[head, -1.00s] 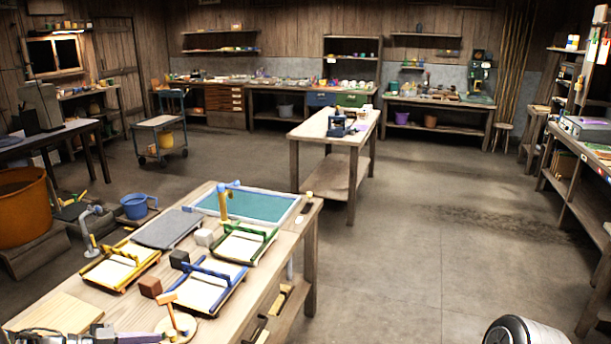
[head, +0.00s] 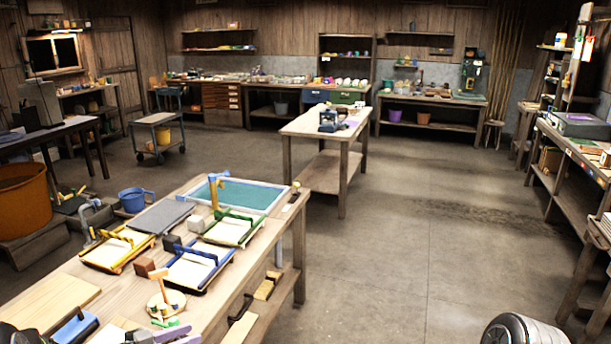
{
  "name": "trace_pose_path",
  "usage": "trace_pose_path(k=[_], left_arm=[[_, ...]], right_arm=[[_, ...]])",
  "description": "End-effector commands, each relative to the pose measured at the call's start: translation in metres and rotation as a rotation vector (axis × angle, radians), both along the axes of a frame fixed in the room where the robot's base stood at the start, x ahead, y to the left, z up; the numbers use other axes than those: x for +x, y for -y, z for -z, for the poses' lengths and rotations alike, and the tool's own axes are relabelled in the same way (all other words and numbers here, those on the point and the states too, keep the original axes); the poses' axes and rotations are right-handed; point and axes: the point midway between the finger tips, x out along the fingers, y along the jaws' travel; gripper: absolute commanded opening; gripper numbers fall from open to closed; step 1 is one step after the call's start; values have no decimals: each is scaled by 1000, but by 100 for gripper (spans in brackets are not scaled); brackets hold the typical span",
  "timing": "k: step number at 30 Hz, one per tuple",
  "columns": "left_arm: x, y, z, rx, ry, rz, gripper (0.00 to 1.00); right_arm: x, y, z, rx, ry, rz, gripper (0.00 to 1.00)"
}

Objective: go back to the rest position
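My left gripper (head: 160,336) shows only in part at the bottom left edge of the head view, low over the near corner of the front workbench (head: 262,245). Its fingers are mostly cut off by the frame edge, so I cannot tell whether it is open or shut. On the bench lie a yellow mould frame (head: 112,252), a blue mould frame (head: 190,272) and a green mould frame (head: 226,233). An orange mallet-like tool (head: 160,284) stands on a round base close to my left gripper.
A teal-bottomed tray (head: 246,196), a grey slab (head: 160,217) and a wooden board (head: 48,303) lie on the bench. A blue-and-white block (head: 74,328) is at its near edge. A second table (head: 308,126) stands behind.

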Motion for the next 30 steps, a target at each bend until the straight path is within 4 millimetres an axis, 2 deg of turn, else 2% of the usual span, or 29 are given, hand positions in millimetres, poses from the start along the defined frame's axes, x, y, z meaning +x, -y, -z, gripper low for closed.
trace_pose_path(k=[5,8,9,11,12,14,15,17,18,21,24,27,30], left_arm=[[11,38,39,-68,-88,-163,33],[2,65,78,-92,-207,-280,33],[-8,79,100,-96,-281,-330,33],[-33,102,135,-86,-415,-401,33],[-55,116,157,-74,-507,-439,33],[-91,135,185,-48,-641,-480,33],[-117,147,201,-26,-730,-499,33],[-159,164,220,9,-858,-517,33],[-187,174,230,33,-940,-526,33],[-251,193,243,90,-1114,-531,33],[-299,205,248,132,-1240,-530,33],[-326,210,248,159,-1312,-526,33],[-337,212,247,169,-1339,-527,33]], right_arm=[[0,0,0,0,0,0,36],[0,0,0,0,1,0,36],[0,0,0,0,1,0,36],[0,0,0,0,1,0,36],[0,0,0,0,1,0,36],[0,0,0,0,1,0,36],[0,0,0,0,1,0,36],[0,0,0,0,1,0,36],[0,0,0,0,1,0,36],[0,0,0,0,1,0,36],[0,0,0,0,1,0,36],[0,0,0,0,1,0,36],[0,0,0,0,1,0,36]])
